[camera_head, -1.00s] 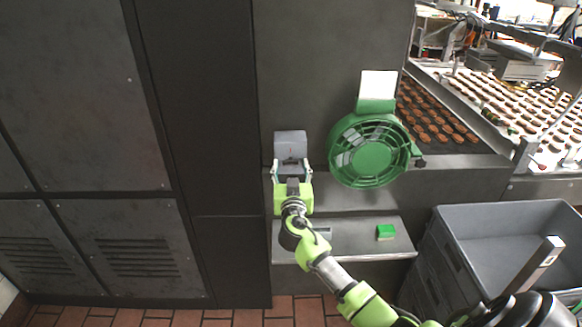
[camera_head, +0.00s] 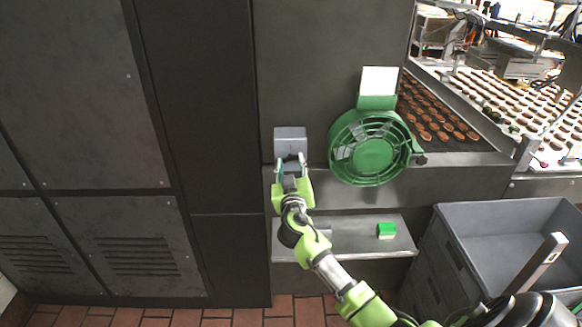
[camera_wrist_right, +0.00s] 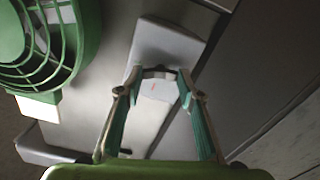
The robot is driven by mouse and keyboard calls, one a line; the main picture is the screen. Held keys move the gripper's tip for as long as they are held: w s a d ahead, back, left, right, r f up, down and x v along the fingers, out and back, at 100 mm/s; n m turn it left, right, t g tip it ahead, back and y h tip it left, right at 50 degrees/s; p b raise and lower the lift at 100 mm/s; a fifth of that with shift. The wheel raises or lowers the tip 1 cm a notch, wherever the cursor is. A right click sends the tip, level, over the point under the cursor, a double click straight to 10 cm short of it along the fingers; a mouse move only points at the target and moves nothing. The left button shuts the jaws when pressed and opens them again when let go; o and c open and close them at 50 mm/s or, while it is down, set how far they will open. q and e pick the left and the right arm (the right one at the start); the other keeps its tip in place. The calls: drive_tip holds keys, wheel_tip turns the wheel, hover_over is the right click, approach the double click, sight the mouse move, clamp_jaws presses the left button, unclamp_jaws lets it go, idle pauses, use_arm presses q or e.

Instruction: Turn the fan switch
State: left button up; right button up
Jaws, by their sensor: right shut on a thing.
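The fan switch is a grey box (camera_head: 290,140) on the dark cabinet front, left of the green round fan (camera_head: 372,155). My right gripper (camera_head: 291,162) reaches up to its lower part. In the right wrist view the fingers of my right gripper (camera_wrist_right: 162,78) are drawn in on the dark knob (camera_wrist_right: 158,72) of the light grey switch box (camera_wrist_right: 165,43). A small red mark shows on the pale face below the knob. The knob is mostly hidden in the head view, and its turn angle is hard to tell. My left gripper is out of view.
A ledge (camera_head: 350,240) below the switch carries a small green block (camera_head: 386,230). A grey crate (camera_head: 500,215) stands at the lower right. Conveyors with rows of brown and pale rounds (camera_head: 435,115) lie at the upper right, past the fan.

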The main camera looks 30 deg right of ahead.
drive_tip(key=n, duration=0.3)
drive_tip(key=shift+n+b, duration=0.3)
drive_tip(key=n, duration=0.3)
drive_tip(key=shift+n, duration=0.3)
drive_tip(key=n, duration=0.3)
drive_tip(key=shift+n+p, duration=0.3)
drive_tip(key=shift+n, duration=0.1)
drive_tip(key=shift+f+n+p, duration=0.1)
drive_tip(key=shift+n+p, duration=0.3)
drive_tip(key=shift+n, duration=1.5)
drive_tip(key=o, duration=1.1)
drive_tip(key=shift+a, duration=0.1)
drive_tip(key=v, duration=1.2)
